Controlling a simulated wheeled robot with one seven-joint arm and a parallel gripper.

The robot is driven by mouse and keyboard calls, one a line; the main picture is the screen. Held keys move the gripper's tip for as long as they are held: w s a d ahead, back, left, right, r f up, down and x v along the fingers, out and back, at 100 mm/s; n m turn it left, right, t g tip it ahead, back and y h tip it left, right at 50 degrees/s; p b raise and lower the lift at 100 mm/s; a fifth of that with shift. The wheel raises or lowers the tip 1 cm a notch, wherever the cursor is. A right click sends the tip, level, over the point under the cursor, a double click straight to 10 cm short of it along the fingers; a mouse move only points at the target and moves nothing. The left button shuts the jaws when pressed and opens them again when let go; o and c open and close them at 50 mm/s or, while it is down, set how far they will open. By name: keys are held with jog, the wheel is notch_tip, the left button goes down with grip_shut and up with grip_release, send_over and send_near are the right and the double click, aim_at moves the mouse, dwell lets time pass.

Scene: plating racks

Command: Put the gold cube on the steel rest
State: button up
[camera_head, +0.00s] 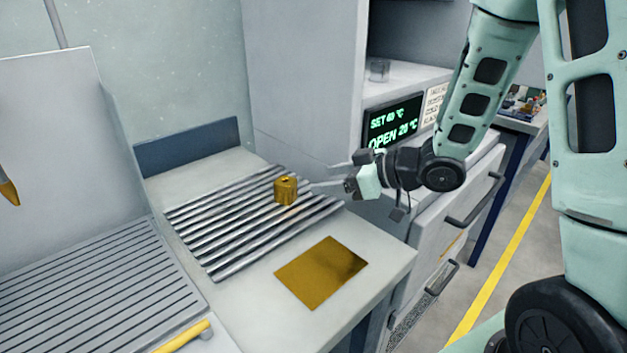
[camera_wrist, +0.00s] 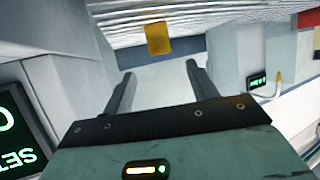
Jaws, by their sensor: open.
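The gold cube (camera_head: 285,190) sits upright on the steel rest (camera_head: 222,240), a rack of parallel round bars on the pale table, towards its right back part. My gripper (camera_head: 306,176) is just to the right of the cube, with its fingers pointing at it. In the wrist view, the fingers (camera_wrist: 160,70) are spread apart with nothing between them. The cube (camera_wrist: 158,38) shows just beyond the fingertips, apart from them, with the bars of the rest (camera_wrist: 215,14) behind it.
A flat gold plate (camera_head: 321,271) lies on the table (camera_head: 385,260) in front of the rest. A grooved grey rack (camera_head: 95,290) with a yellow handle stands at left. A cabinet with a lit display (camera_head: 393,121) stands behind my gripper. A blue panel (camera_head: 187,146) edges the table's back.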

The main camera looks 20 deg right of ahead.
jog(key=a+h, duration=0.1)
jog(key=a+g+h, duration=0.1)
jog(key=a+h, duration=0.1)
jog(key=a, duration=0.1)
jog(key=shift+s+f, duration=0.3)
jog(key=shift+f, duration=0.05)
jog(key=s+a+g+h, duration=0.1)
jog(key=s+a, duration=0.1)
jog(key=s+a+g+h, duration=0.1)
jog(key=s, duration=0.1)
jog(key=shift+s+a+f+m+g+h, duration=0.1)
jog(key=shift+a+f+m+g+h, duration=0.05)
jog(key=shift+f+m+g+h, duration=0.15)
jog(key=s+a+g, duration=0.1)
jog(key=s, duration=0.1)
jog(key=s+a+g+h, duration=0.1)
jog(key=s, duration=0.2)
jog(key=s+a, duration=0.1)
jog(key=s, duration=0.2)
jog(key=shift+a+g, duration=0.25)
jog(key=shift+g, duration=0.15)
jog(key=s+a+r+g+h, duration=0.1)
jog(key=s+g, duration=0.3)
jog(key=s, duration=0.8)
jog(key=shift+s+a+h, duration=0.25)
jog(key=shift+a+h, duration=0.05)
jog(key=shift+a, duration=0.55)
